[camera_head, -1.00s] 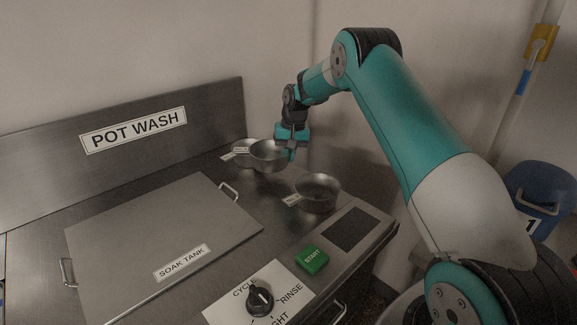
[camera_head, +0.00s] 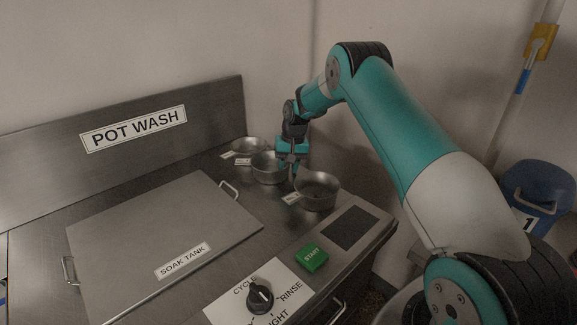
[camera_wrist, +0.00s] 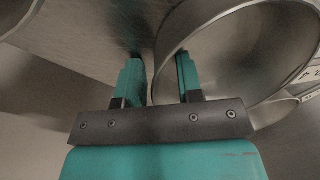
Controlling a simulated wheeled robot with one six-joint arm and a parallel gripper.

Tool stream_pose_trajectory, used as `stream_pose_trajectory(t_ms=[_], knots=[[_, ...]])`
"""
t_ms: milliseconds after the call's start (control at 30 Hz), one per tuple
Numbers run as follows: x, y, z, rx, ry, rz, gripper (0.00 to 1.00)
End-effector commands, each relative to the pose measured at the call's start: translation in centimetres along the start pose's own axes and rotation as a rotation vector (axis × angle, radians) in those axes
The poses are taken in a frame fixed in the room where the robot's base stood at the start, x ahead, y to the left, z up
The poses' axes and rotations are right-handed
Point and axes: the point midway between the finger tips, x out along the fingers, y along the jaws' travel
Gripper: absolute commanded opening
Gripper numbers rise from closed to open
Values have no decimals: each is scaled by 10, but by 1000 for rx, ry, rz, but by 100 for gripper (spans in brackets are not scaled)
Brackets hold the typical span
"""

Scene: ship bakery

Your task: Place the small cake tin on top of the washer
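Three round metal tins with white labels stand in a row on the steel washer top (camera_head: 215,172); the label text is too small to read, so I cannot tell by name which is the small cake tin. The middle tin (camera_head: 268,170) is at my gripper (camera_head: 293,168) and looks set down upright on the surface. In the wrist view my gripper (camera_wrist: 160,72) has its fingers apart, with the wall of this tin (camera_wrist: 225,25) between them, the right finger on the inner side. No firm grip shows.
A back tin (camera_head: 250,145) and a front tin (camera_head: 318,188) stand close on either side. The soak tank lid (camera_head: 150,240), green start button (camera_head: 311,258) and dial (camera_head: 260,296) lie nearer. The wall panel (camera_head: 60,165) rises behind. A blue bin (camera_head: 540,182) is at right.

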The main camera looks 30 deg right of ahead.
Motion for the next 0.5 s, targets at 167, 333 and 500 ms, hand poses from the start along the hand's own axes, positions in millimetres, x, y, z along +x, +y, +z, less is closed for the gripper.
stream_pose_trajectory(t_ms=[167, 333, 500], knots=[[-5, 0, 0, 0, 1, 0, 34], [-32, 0, -1, 1, 5, 0, 34], [-70, 0, -1, 0, 5, 0, 34]])
